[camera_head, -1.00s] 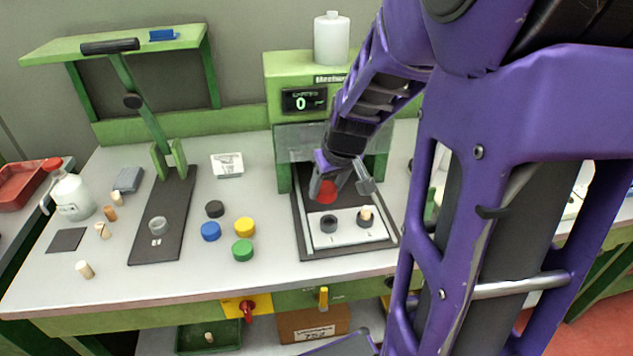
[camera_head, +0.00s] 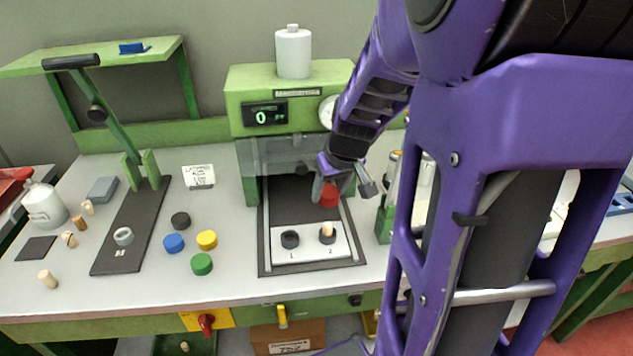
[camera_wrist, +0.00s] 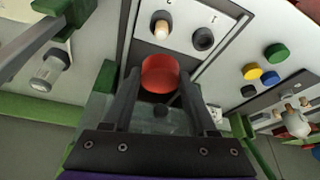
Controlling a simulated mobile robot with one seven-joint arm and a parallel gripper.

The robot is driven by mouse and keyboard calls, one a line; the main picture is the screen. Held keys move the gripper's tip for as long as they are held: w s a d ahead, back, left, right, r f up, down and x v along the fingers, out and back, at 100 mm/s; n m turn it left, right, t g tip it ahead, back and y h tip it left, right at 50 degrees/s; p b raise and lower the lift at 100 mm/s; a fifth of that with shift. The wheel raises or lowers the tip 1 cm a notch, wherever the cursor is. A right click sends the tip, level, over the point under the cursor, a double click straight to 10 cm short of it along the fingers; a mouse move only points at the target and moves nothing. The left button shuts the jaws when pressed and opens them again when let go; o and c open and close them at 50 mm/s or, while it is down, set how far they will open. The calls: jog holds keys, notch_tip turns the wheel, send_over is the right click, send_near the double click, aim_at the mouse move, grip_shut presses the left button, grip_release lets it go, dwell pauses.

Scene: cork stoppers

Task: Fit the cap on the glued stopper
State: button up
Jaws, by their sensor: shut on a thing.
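A red cap (camera_head: 328,195) is held between the fingers of my gripper (camera_head: 331,189). In the wrist view the red cap (camera_wrist: 160,75) sits between the two dark fingers (camera_wrist: 161,97). Below it in the head view is a white plate (camera_head: 300,254) with two positions marked 1 and 2. A cork stopper (camera_head: 327,231) stands upright in the dark holder at 2. The dark holder (camera_head: 290,239) at 1 looks empty. The cap is above and behind the stopper, apart from it. The stopper also shows in the wrist view (camera_wrist: 161,28). Glue on it is too small to make out.
A clear guard (camera_head: 275,154) hangs from the green press (camera_head: 245,95) behind the plate. Black, blue, yellow and green caps (camera_head: 202,264) lie on the bench to the left. A lever press (camera_head: 135,225) and loose corks (camera_head: 48,279) are farther left.

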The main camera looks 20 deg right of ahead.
send_over(327, 224)
jog(key=shift+s+f+b, duration=0.2)
jog(key=shift+s+f, duration=0.05)
jog(key=shift+f, duration=0.95)
jog(key=shift+s+f+b, duration=0.15)
jog(key=shift+s+f, duration=0.05)
jog(key=shift+f, duration=1)
jog(key=shift+f+b, duration=0.65)
jog(key=shift+f, duration=0.2)
jog(key=shift+f+b, duration=1.15)
jog(key=shift+f, duration=0.1)
jog(key=o, duration=1.4)
